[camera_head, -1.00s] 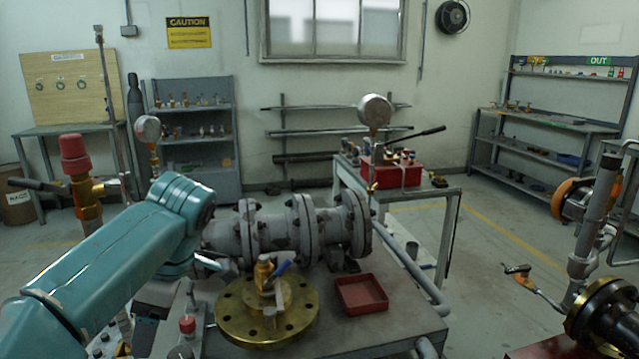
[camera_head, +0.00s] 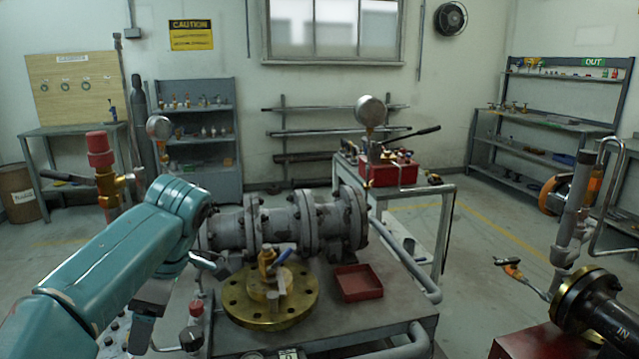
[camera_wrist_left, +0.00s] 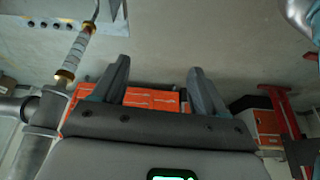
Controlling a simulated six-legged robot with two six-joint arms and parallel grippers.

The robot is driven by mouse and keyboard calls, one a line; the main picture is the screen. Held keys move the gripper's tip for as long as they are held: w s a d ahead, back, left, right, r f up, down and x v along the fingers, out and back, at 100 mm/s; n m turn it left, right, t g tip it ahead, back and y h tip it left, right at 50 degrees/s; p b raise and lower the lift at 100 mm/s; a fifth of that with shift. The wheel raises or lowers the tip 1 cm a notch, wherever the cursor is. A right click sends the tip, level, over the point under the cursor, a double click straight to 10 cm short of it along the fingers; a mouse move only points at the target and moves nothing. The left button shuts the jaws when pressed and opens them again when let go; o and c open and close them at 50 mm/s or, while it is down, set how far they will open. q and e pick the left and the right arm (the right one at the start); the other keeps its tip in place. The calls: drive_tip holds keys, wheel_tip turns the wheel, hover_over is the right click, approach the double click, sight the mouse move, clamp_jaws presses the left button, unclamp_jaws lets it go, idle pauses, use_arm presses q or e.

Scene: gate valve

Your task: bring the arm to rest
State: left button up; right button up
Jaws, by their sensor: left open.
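My left arm, teal, comes in from the left in the head view and bends at an elbow (camera_head: 185,205) beside the grey flanged valve body (camera_head: 290,225). Its lower links run down behind the upper one, and its fingertips are hard to make out there. In the left wrist view my left gripper (camera_wrist_left: 160,85) has its two grey fingers apart with nothing held between them. Orange boxes (camera_wrist_left: 150,98) show behind the fingers. My right gripper is not seen.
A red tray (camera_head: 358,283) sits on the bench (camera_head: 395,310) right of the flange. A red-capped brass fitting (camera_head: 102,160) stands left of the arm. A pump with a red base (camera_head: 390,174) is on the bench behind. Pipework (camera_head: 590,300) stands at the right; the floor between is open.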

use_arm(q)
drive_tip(key=s+f+m+g+h+p, duration=0.1)
drive_tip(key=s+f+m+g+p, duration=0.2)
drive_tip(key=f, duration=0.8)
drive_tip(key=s+f+m+g+h+p, duration=0.1)
drive_tip(key=s+f+m+g+p, duration=0.2)
drive_tip(key=f, duration=0.8)
drive_tip(key=s+d+f+m+t+h+p, duration=0.1)
drive_tip(key=s+d+f+m+t+h, duration=0.2)
drive_tip(key=s+d+f, duration=0.6)
drive_tip(key=s+d+f+m+t+h+p, duration=0.15)
drive_tip(key=s+d+f+m+h, duration=0.35)
drive_tip(key=s, duration=0.6)
drive_tip(key=w+m+t, duration=0.1)
drive_tip(key=w+m+t+y, duration=0.1)
drive_tip(key=w, duration=0.1)
drive_tip(key=w+m+t, duration=0.1)
drive_tip(key=m, duration=0.1)
drive_tip(key=shift+w+d+f+y, duration=0.25)
drive_tip(key=shift+d+f+y, duration=0.05)
drive_tip(key=shift+w, duration=0.1)
